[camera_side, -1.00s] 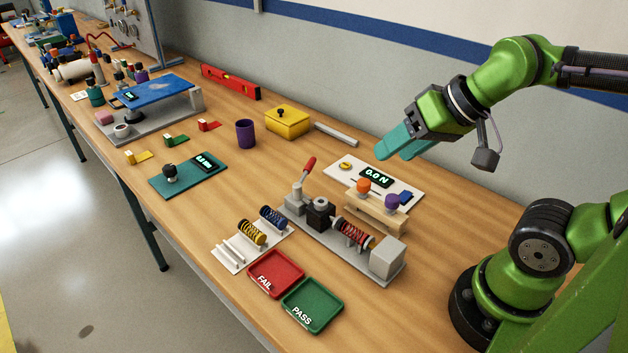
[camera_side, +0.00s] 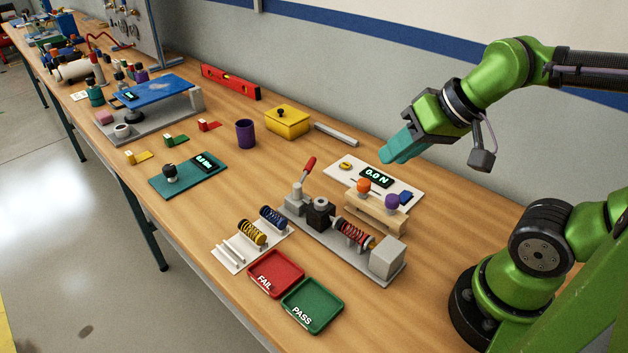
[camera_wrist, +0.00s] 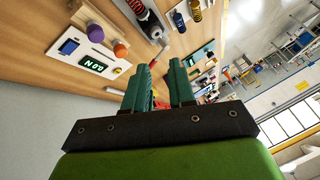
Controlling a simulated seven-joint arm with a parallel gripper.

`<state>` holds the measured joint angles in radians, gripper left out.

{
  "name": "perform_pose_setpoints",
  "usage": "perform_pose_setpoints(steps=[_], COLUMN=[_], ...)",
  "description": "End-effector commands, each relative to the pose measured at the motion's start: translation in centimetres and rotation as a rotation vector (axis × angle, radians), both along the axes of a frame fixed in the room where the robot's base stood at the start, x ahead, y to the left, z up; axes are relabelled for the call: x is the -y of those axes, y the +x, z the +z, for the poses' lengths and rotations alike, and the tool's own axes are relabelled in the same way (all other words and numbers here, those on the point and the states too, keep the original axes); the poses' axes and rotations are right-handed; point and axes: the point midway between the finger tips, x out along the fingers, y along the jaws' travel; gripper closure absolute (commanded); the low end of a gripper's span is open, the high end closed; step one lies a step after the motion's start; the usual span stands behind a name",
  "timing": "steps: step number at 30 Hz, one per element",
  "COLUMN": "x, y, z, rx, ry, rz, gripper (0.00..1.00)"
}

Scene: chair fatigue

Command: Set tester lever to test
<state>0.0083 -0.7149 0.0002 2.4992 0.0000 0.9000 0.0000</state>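The tester lever has a red handle (camera_side: 309,164) on a thin metal stem at the left end of the grey tester base (camera_side: 352,258). It stands up, tilted with its top to the right. A spring with a red coil (camera_side: 356,234) sits on the tester, between a black block (camera_side: 320,214) and a grey block (camera_side: 387,257). My gripper (camera_side: 392,155) is in the air above and to the right of the lever, apart from it. Its teal fingers also show in the wrist view (camera_wrist: 161,68), with an empty gap between them. Part of a red thing shows near the fingertips there.
A white panel (camera_side: 413,185) with a "0.0 N" display and a wooden rack with orange and purple knobs (camera_side: 375,214) stand behind the tester. A red FAIL tray (camera_side: 276,272) and a green PASS tray (camera_side: 313,305) lie in front. Spare springs (camera_side: 252,232) are at left.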

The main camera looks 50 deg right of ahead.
Motion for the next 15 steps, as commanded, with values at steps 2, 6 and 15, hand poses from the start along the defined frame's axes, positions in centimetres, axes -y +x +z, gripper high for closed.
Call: perform_pose_setpoints(steps=[2, 6, 15], x=[0.2, 0.8, 2.3], y=[0.7, 3.5, 12.2], z=[-0.7, -1.2, -2.6], rx=[-0.042, -0.112, -0.21], ry=[-0.001, -0.011, -0.094], rz=[-0.008, -0.013, 0.124], gripper=[0.88, 1.0, 1.0])
